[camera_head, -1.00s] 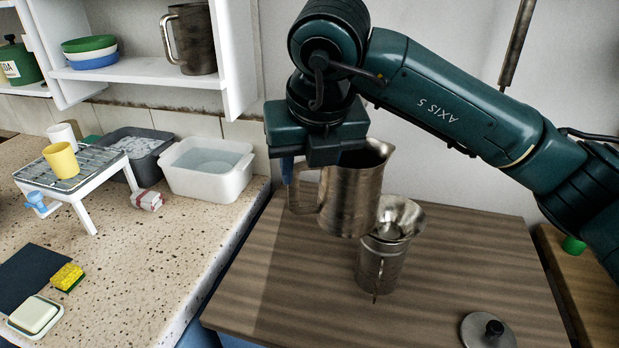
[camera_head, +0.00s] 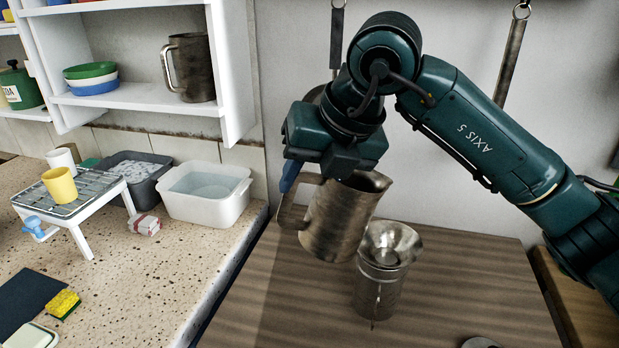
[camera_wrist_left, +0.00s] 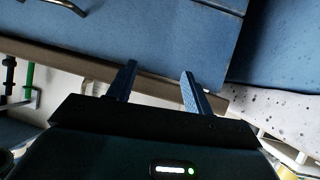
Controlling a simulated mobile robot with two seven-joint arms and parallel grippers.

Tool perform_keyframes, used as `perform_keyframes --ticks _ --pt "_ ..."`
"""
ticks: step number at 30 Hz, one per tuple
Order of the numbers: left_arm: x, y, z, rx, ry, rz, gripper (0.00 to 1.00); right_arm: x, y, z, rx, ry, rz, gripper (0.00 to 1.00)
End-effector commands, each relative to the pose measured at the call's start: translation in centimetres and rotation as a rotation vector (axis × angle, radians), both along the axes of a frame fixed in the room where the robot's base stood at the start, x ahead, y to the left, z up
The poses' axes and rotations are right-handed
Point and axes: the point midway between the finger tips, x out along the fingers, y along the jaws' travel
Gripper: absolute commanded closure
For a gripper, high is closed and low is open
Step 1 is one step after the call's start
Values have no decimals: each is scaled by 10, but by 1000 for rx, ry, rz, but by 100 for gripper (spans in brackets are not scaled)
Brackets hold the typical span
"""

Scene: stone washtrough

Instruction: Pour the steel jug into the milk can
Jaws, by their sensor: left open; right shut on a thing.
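The steel jug (camera_head: 340,218) is in the air in the head view, tilted with its mouth leaning to the right. My right gripper (camera_head: 303,180) is shut on the jug's handle at its upper left. The milk can (camera_head: 378,288) stands upright on the brown wooden top, below and right of the jug. A metal funnel (camera_head: 391,243) sits in the can's mouth. The jug's lower right side overlaps the funnel's left edge in the picture. No stream of liquid is visible. My left gripper (camera_wrist_left: 158,88) is open and empty in the left wrist view, near a blue panel (camera_wrist_left: 150,40).
A lid (camera_head: 480,343) lies at the wooden top's (camera_head: 450,285) front edge, partly cut off. The speckled counter (camera_head: 150,280) at left holds a white basin (camera_head: 205,194), a grey basin (camera_head: 138,172) and a rack (camera_head: 70,196). A white shelf (camera_head: 145,95) hangs above.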

Motion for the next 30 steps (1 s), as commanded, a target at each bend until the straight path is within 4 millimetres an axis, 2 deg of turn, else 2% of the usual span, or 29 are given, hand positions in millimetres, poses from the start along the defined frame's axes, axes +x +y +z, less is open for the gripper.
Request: perform_keyframes --ticks 8,17,30 --pt "0 0 -1 -2 -2 0 49 1 -1 1 15 2 -1 100" --pt "1 -2 -9 -25 -4 4 49 3 -8 7 129 37 -2 100" --pt "3 -3 -5 -44 -13 12 49 3 -10 13 193 57 -1 100"
